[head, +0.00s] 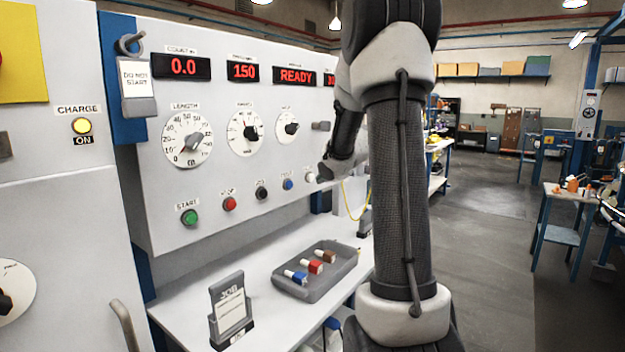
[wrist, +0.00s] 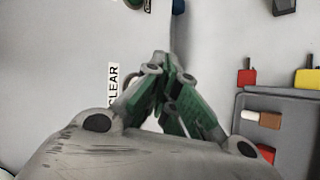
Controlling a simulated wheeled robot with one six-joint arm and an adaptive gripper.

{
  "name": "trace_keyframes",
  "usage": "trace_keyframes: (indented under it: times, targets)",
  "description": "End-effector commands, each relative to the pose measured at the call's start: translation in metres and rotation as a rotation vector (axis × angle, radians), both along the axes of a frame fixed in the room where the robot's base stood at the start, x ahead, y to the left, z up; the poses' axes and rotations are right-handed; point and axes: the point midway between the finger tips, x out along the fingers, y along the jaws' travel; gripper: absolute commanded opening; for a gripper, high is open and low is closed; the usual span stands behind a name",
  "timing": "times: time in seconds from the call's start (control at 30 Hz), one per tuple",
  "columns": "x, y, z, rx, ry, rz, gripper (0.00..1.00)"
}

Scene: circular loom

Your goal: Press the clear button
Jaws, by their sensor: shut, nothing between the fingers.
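The control panel (head: 225,95) bears a row of buttons: green START (head: 189,217), red (head: 230,204), black (head: 261,193), blue (head: 288,184) and a white button (head: 311,177) at the right end. The CLEAR label (wrist: 113,90) shows sideways in the wrist view, just left of my gripper (wrist: 168,70). My gripper's green-sided fingers are shut and empty, their tips close to the panel. In the head view my gripper (head: 324,172) is dark and small beside the white button, partly behind my arm. The button under the CLEAR label is mostly hidden by the fingers, and contact cannot be told.
Below the panel, a grey tray (head: 337,277) with blue, red and brown-topped pieces lies on the shelf (head: 265,262). A job card holder (head: 231,312) stands left of it. The tray's rim (wrist: 238,105) also shows at right in the wrist view.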

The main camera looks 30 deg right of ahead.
Motion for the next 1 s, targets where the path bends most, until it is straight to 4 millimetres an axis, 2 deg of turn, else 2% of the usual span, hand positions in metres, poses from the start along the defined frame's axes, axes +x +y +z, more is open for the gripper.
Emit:
trace_keyframes:
  times: [0.27, 0.7, 1.0]
  targets:
    - [-0.001, 0.000, 0.000, 0.000, 0.000, 0.000, 0.00]
    - [-0.039, -0.014, 0.000, 0.000, 0.000, -0.002, 0.00]
    - [-0.047, -0.016, 0.000, 0.001, 0.000, 0.001, 0.00]
